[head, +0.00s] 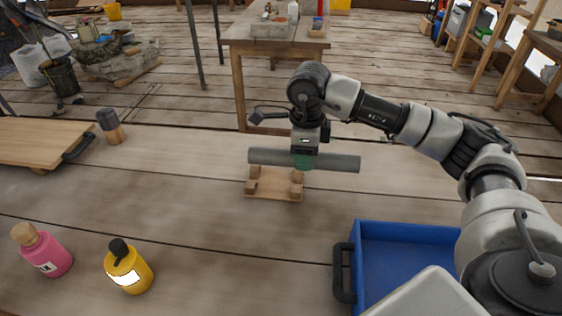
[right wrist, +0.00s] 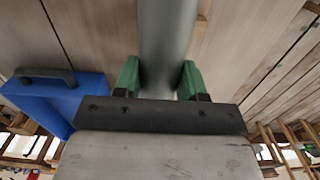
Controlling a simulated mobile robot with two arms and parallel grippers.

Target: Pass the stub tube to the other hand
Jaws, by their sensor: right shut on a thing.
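The stub tube (head: 338,162) is a plain grey cylinder lying level, left to right, in the head view. My right gripper (head: 304,160) comes down on it from above and is shut around it near its middle. In the right wrist view the tube (right wrist: 167,35) runs between the two green fingers of the gripper (right wrist: 158,80). A small wooden cradle (head: 273,191) with raised blocks is just below and in front of the tube. I cannot tell whether the tube touches it. My left gripper is not in view.
A blue crate (head: 345,270) stands at the front right. A pink bottle (head: 47,254) and a yellow bottle (head: 130,270) stand at the front left. A wooden board (head: 40,140) and a dark-headed mallet (head: 110,125) are at the left.

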